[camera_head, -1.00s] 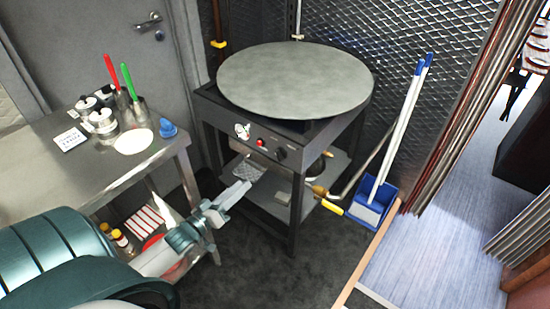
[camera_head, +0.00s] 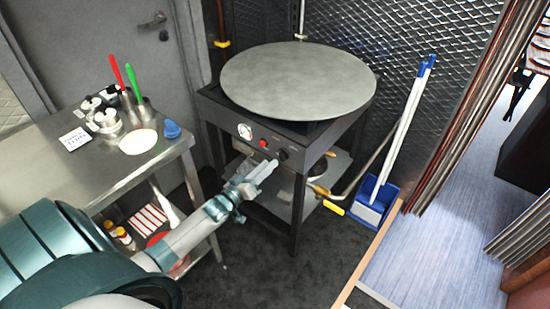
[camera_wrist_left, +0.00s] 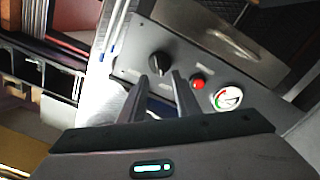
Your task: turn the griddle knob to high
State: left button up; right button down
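The griddle (camera_head: 297,80) is a round grey plate on a dark stand. Its front panel carries a dial gauge (camera_head: 244,131), a red button (camera_head: 263,143) and the black knob (camera_head: 283,155). In the left wrist view the black knob (camera_wrist_left: 159,63) sits just beyond the fingertips, with a pale pointer mark. My left gripper (camera_head: 268,168) is in front of the panel, just short of the knob. In the left wrist view its two fingers (camera_wrist_left: 160,82) are apart with nothing between them, and do not appear to touch the knob. My right gripper is not in view.
A steel table (camera_head: 50,165) with pots, a red and a green handled utensil and a blue item stands left. A blue dustpan (camera_head: 377,203) with long handles leans to the right of the stand. A pipe with a yellow-handled valve (camera_head: 334,208) juts out low at the right.

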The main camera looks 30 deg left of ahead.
aim_at(279, 156)
pick_arm(q)
jog(key=shift+w+d, duration=0.15)
jog(key=shift+w, duration=1.1)
jog(key=shift+w+d, duration=0.1)
jog(key=shift+w, duration=1.15)
grip_shut()
